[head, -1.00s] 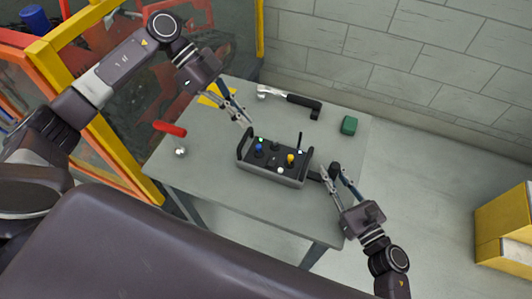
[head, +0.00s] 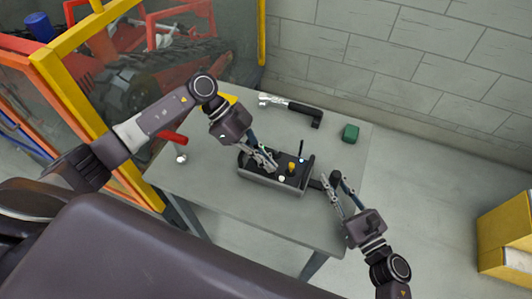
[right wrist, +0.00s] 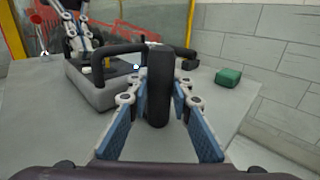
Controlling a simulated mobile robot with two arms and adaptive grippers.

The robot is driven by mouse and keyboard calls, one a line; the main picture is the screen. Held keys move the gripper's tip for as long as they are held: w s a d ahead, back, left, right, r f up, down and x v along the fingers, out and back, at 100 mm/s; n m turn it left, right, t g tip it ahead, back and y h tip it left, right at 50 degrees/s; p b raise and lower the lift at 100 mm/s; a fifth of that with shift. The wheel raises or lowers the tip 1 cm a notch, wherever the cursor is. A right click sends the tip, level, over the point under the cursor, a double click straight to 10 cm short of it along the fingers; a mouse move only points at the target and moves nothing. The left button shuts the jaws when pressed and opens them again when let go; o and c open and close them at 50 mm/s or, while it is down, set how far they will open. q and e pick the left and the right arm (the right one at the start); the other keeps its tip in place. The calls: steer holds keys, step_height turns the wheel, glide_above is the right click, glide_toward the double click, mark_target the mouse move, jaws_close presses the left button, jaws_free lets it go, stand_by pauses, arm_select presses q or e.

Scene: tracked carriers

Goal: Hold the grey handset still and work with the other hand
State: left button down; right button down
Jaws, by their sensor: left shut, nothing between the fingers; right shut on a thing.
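The grey handset (head: 268,184) lies on the table, with black handles, a yellow knob (head: 291,167) and a short black antenna-like stick on top. It also shows in the right wrist view (right wrist: 92,94). My right gripper (head: 331,181) is at its right end, shut on the black upright grip (right wrist: 157,85) that sticks out on that side. My left gripper (head: 268,164) is shut and empty, its fingertips over the left part of the handset's top. They hide the blue knob there. I cannot tell whether they touch it.
The table (head: 215,190) also bears a wrench with a black handle (head: 303,110), a green block (head: 350,132) and a red-handled tool (head: 173,138). A yellow-framed barrier (head: 60,85) stands left, a block wall behind. The table's front strip is clear.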

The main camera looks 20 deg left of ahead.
arm_select(q)
steer(key=shift+f, duration=0.1)
steer(key=shift+s+f, duration=0.2)
steer(key=shift+f, duration=0.2)
steer(key=shift+w, duration=0.1)
